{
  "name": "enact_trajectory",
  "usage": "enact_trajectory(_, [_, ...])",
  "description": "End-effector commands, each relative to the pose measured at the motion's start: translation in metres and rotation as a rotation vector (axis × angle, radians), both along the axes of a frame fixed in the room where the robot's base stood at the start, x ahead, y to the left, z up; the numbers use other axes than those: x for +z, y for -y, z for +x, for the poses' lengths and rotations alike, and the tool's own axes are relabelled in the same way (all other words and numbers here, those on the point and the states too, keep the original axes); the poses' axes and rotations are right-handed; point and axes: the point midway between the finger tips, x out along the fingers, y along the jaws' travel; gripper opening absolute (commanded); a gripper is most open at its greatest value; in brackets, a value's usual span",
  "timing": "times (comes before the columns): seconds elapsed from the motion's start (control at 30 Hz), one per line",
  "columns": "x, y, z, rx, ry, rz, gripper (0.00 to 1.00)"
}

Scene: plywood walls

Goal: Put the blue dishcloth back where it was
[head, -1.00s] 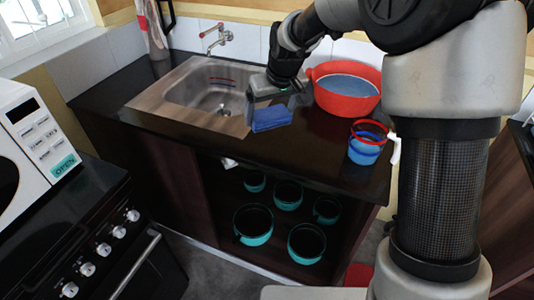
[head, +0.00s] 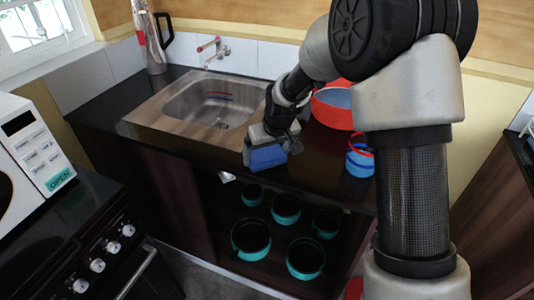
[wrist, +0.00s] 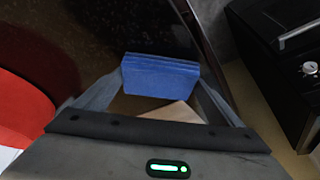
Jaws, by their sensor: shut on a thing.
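The folded blue dishcloth (head: 267,157) is gripped in my gripper (head: 267,150), above the front part of the dark counter (head: 215,150). In the wrist view the blue dishcloth (wrist: 160,76) sits between the two fingertips of my gripper (wrist: 160,90), its layered folds facing up in the picture. The gripper is shut on it. The fingers hide part of its sides. Whether the cloth touches the counter, I cannot tell.
A metal sink (head: 212,100) lies behind and left. Teal pots (head: 251,235) fill the open shelf below. A stove (head: 75,245) stands at the left.

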Motion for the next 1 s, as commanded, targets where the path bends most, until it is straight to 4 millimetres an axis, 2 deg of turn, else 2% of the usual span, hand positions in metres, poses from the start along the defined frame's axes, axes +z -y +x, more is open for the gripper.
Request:
enact_trajectory(0.17, [-0.005, 0.0, 0.0, 0.0, 0.0, 0.0, 0.68])
enact_trajectory(0.2, [-0.003, 0.0, 0.0, 0.0, 0.0, 0.0, 0.94])
enact_trajectory(0.23, [-0.003, 0.0, 0.0, 0.0, 0.0, 0.0, 0.99])
enact_trajectory(0.47, [-0.002, 0.0, 0.0, 0.0, 0.0, 0.0, 1.0])
enact_trajectory(0.6, [0.007, 0.001, -0.002, 0.0, 0.002, 0.001, 1.0])
enact_trajectory(1.0, [0.083, 0.015, -0.03, -0.001, 0.004, 0.001, 1.0])
